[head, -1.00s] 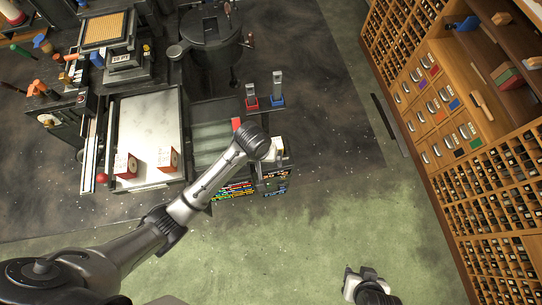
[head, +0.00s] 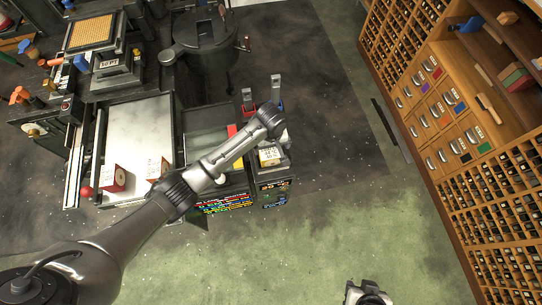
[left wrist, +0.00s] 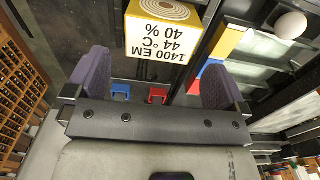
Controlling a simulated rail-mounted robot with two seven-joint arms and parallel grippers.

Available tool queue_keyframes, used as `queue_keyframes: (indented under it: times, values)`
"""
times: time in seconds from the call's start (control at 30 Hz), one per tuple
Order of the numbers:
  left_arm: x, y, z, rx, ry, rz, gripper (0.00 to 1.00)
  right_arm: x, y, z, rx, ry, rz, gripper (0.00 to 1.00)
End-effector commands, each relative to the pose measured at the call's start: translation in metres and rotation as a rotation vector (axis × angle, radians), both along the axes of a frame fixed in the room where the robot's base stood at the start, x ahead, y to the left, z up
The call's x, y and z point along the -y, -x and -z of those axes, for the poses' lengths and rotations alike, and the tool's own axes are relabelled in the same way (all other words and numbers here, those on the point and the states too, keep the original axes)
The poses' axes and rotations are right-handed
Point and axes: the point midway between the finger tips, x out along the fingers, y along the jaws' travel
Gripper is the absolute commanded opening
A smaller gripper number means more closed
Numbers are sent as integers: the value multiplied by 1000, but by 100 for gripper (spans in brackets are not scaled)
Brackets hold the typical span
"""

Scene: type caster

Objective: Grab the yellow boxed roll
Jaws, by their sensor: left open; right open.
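The yellow boxed roll (head: 270,157) sits on a dark stand at the right end of the bench, just below my left gripper in the head view. In the left wrist view the box (left wrist: 167,28) shows a white face with printed text and a yellow side with a ring pattern. My left gripper (left wrist: 157,72) is open, with its dark fingers to either side below the box in the picture. I see no contact with the box. In the head view my left gripper (head: 283,136) is mostly hidden by its wrist. My right gripper (head: 367,294) is open and empty at the bottom edge.
A red holder (head: 247,108) and a blue holder (head: 275,106) stand behind the box. A wooden type cabinet (head: 490,180) fills the right side. Green floor (head: 320,220) is open between.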

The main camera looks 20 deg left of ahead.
Motion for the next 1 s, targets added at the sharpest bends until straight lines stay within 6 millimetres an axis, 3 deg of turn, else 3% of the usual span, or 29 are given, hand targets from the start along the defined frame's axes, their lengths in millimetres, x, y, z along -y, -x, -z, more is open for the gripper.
queue_keyframes:
  times: [0.27,0.6,0.93,1.0]
  values:
    - [-1,1,16,-2,-1,1,100,-2,-1,1,2,-7,4,43]
    - [-2,1,55,0,-1,1,100,-3,-1,5,3,-10,6,43]
    - [-2,1,60,1,-1,1,100,-2,-1,6,2,-6,3,43]
    - [-2,1,60,1,-1,1,95,-1,-1,6,3,-3,1,43]
